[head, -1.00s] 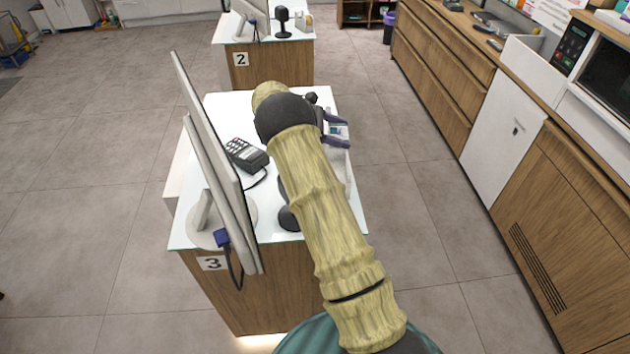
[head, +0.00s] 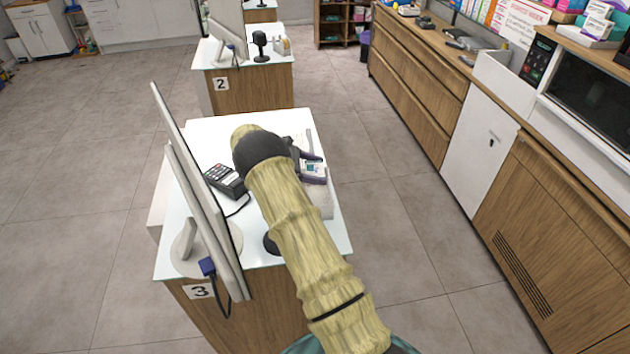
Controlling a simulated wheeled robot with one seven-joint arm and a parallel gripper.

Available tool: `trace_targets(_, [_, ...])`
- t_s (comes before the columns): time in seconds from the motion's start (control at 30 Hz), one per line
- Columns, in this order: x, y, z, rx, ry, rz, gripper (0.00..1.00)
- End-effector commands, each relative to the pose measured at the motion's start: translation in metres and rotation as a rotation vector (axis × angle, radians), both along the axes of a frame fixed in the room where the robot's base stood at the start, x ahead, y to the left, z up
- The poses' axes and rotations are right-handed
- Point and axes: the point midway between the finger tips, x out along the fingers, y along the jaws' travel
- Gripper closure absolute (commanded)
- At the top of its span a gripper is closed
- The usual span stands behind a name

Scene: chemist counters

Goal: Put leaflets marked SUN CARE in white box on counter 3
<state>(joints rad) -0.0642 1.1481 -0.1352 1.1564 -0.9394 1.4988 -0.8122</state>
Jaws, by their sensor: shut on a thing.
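Counter 3 (head: 262,250) stands in front of me with a white top and a "3" label. My gripper (head: 312,168), with dark purple fingers, is over the right side of this counter. It is shut on a small white and blue-green leaflet (head: 311,168); its print is too small to read. A white box (head: 325,204) stands at the counter's right edge, beneath and beside the gripper. My arm hides much of the box and its inside. I cannot tell whether the leaflet touches the box.
A monitor (head: 205,200) stands along the left of counter 3, with a card terminal (head: 225,180) behind it. Counter 2 (head: 245,90) is beyond. Wooden cabinets (head: 415,85) and a microwave (head: 600,95) line the right. The grey floor between is clear.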

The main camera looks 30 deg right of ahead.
Motion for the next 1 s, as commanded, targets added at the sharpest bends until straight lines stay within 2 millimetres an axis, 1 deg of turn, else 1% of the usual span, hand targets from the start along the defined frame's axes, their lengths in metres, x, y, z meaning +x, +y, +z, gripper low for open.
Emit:
trace_targets(0.1, [0.001, 0.0, -0.009, -0.001, -0.001, 0.0, 0.46])
trace_targets(0.43, [0.0, 0.0, -0.013, 0.0, -0.001, 0.0, 0.46])
trace_targets(0.73, [0.0, 0.0, -0.045, 0.0, -0.001, 0.0, 0.46])
trace_targets(1.0, [0.0, 0.0, -0.048, -0.001, -0.002, 0.0, 0.46])
